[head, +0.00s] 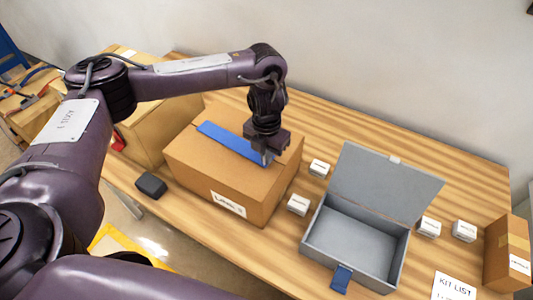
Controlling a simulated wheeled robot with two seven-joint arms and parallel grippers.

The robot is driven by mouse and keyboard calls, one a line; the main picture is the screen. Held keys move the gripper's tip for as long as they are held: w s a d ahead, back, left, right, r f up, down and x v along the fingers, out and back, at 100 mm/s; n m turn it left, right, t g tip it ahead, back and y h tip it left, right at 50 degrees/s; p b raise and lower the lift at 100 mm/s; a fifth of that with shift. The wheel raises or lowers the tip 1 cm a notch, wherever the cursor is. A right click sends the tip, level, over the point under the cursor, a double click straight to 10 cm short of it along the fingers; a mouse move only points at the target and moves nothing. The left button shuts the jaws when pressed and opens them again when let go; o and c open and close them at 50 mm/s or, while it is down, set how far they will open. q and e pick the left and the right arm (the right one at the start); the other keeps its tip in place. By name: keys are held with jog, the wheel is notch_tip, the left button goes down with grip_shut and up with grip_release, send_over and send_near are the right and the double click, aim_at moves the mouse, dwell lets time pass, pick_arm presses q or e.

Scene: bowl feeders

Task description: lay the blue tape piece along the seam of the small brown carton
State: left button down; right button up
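A brown carton (200,165) with a white label on its front side stands closed on the wooden table, left of centre. The blue tape piece (230,139) is a long strip lying over the carton's top, running from the back left toward my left gripper. My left gripper (268,158) points down at the strip's right end, close to the carton's top. Its fingers are small and dark here, and I cannot tell if they grip the strip's end. The seam under the strip is hidden. My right gripper is out of view.
An open grey box (350,240) with a blue latch stands right of the carton. Small white boxes (298,205) lie around it. Another brown carton (506,255) stands at the right edge, near a kit list sheet (453,288). A larger carton (150,125) stands behind my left arm.

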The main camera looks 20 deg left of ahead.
pick_arm(q)
jog(key=shift+f, duration=0.15)
jog(key=c, duration=1.6)
grip_release()
jog(key=shift+o, duration=0.2)
jog(key=shift+r+p, duration=0.3)
jog(key=shift+r, duration=3.6)
